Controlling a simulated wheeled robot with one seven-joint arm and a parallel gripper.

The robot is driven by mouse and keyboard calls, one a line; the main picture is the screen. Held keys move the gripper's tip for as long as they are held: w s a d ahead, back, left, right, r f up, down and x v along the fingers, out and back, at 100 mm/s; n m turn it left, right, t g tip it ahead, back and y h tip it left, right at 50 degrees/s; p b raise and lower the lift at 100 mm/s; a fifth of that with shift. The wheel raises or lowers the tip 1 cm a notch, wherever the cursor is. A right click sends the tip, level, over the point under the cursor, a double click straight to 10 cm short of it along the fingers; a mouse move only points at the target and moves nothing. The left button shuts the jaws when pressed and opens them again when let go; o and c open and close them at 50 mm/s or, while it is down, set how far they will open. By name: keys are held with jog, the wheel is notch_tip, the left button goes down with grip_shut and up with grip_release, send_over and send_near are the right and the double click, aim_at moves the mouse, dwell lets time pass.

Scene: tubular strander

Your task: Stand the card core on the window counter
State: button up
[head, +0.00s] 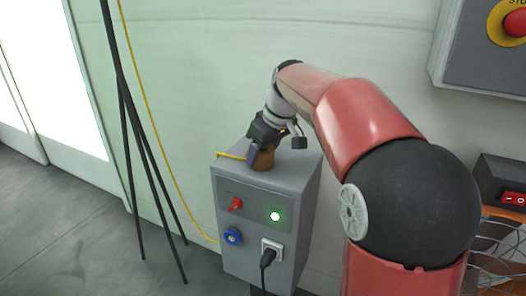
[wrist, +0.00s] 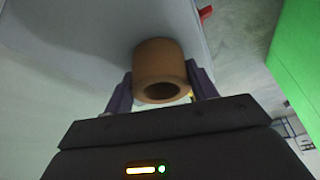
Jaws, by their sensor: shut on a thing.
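The card core is a short brown tube (head: 263,160) at the top of a grey electrical box. It looks upright there, its lower end at or just over the box top; I cannot tell whether it touches. My gripper (head: 262,147) comes down from above and is shut on the core. In the wrist view the core (wrist: 163,62) sits between the two purple fingers of my gripper (wrist: 160,82), with its open end facing the camera. I cannot make out a window counter in either view.
The grey box (head: 252,233) carries a red switch (head: 236,204), a green lamp (head: 274,216), a blue socket (head: 232,236) and a plugged-in black cable. A thin black stand (head: 124,90) and yellow cable are left of it. A grey panel with a red button (head: 515,22) hangs upper right.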

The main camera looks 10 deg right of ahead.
jog(key=shift+f, duration=0.2)
jog(key=o, duration=1)
jog(key=shift+r, duration=0.1)
